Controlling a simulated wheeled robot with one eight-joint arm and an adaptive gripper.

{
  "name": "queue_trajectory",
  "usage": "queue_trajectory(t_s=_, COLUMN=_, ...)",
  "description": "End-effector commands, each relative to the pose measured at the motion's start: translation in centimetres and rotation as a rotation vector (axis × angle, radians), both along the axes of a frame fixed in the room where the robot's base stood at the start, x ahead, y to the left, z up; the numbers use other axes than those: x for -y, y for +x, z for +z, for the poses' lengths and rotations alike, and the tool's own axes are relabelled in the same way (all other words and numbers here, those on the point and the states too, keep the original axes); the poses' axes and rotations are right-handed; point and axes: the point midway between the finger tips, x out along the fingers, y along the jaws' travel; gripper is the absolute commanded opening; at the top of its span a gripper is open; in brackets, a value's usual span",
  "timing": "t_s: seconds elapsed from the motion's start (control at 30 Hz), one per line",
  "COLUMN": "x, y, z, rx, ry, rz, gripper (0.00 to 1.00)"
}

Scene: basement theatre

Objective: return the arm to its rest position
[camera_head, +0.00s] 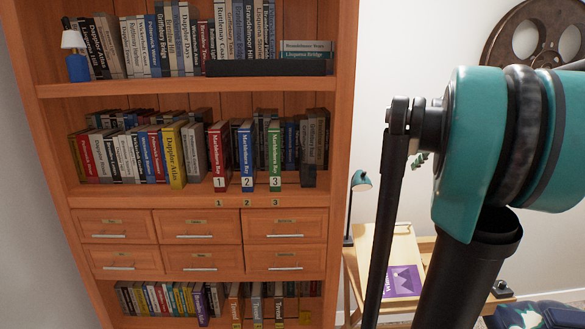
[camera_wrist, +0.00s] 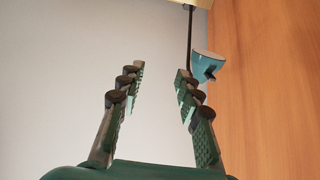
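My gripper (camera_wrist: 158,85) shows in the wrist view with its two fingers spread well apart and nothing between them. Beyond the fingers are a grey wall and an orange wooden panel. In the head view my arm fills the right side, in front of the wall and a small desk.
A wooden bookcase (camera_head: 190,90) stands at the left with rows of books and small drawers. Red, blue and green numbered books (camera_head: 247,156) stand on its middle shelf. A teal lamp (camera_head: 361,181) and a wooden desk (camera_head: 352,283) are behind my arm.

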Motion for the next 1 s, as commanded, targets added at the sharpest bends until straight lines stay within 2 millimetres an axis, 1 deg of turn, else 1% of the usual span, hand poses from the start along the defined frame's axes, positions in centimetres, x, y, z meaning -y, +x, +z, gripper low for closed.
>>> queue_trajectory(t_s=0.17, x=-2.6, y=-1.4, z=-3.0, rx=-0.032, ry=0.011, rz=0.008, gripper=0.34)
queue_trajectory(t_s=0.27, x=-4.4, y=-2.5, z=-5.1, rx=-0.056, ry=0.016, rz=0.012, gripper=0.34)
queue_trajectory(t_s=0.37, x=-6.4, y=-4.1, z=-7.8, rx=-0.085, ry=0.021, rz=0.015, gripper=0.34)
queue_trajectory(t_s=0.47, x=-8.9, y=-6.4, z=-11.0, rx=-0.120, ry=0.026, rz=0.017, gripper=0.34)
queue_trajectory(t_s=0.57, x=-11.9, y=-9.9, z=-15.4, rx=-0.166, ry=0.026, rz=0.017, gripper=0.34)
queue_trajectory(t_s=0.6, x=-13.1, y=-11.6, z=-17.2, rx=-0.187, ry=0.026, rz=0.017, gripper=0.34)
queue_trajectory(t_s=0.67, x=-14.7, y=-14.4, z=-20.0, rx=-0.216, ry=0.023, rz=0.012, gripper=0.34)
queue_trajectory(t_s=0.7, x=-15.6, y=-16.2, z=-21.8, rx=-0.235, ry=0.019, rz=0.008, gripper=0.34)
queue_trajectory(t_s=0.77, x=-16.7, y=-19.0, z=-24.2, rx=-0.260, ry=0.014, rz=-0.001, gripper=0.34)
queue_trajectory(t_s=0.8, x=-17.2, y=-20.7, z=-25.7, rx=-0.275, ry=0.009, rz=-0.006, gripper=0.34)
queue_trajectory(t_s=0.9, x=-18.1, y=-24.4, z=-28.6, rx=-0.303, ry=-0.002, rz=-0.019, gripper=0.34)
queue_trajectory(t_s=1.0, x=-18.5, y=-26.9, z=-30.4, rx=-0.320, ry=-0.012, rz=-0.030, gripper=0.34)
